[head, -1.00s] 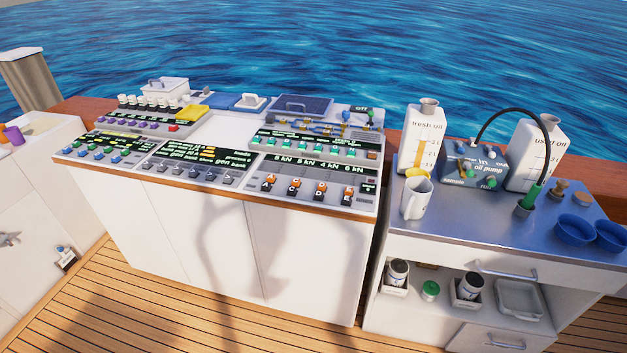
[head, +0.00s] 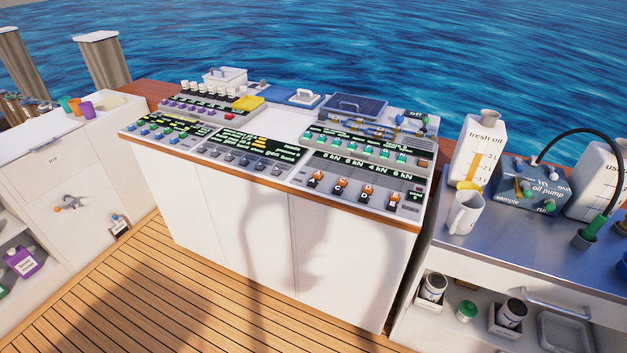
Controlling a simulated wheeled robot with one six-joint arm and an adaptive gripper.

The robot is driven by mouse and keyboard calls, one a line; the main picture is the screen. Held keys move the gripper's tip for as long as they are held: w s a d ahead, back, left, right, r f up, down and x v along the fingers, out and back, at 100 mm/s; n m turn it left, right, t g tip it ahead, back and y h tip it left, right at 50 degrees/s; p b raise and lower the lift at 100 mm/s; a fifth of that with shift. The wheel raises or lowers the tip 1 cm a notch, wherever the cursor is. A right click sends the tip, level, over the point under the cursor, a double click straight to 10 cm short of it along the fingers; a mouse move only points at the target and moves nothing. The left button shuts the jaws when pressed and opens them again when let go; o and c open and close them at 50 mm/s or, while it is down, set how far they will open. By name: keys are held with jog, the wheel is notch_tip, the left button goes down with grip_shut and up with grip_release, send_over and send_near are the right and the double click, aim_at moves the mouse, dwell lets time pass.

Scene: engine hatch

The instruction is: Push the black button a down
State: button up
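The lower right panel (head: 350,163) of the white console carries a row of small black buttons with orange parts behind them. The leftmost black button (head: 313,182) of that row seems to be button a, but its letter is too small to read surely. The other black buttons (head: 338,190) follow to its right, under a display of kN readings. I cannot tell whether any button is pressed. My gripper is not in view.
The console (head: 235,208) stands on the plank deck (head: 150,290), which is clear in front. A counter (head: 520,262) with oil jugs (head: 480,148) and a white mug (head: 464,212) stands at the right. A white sink unit (head: 75,200) stands at the left.

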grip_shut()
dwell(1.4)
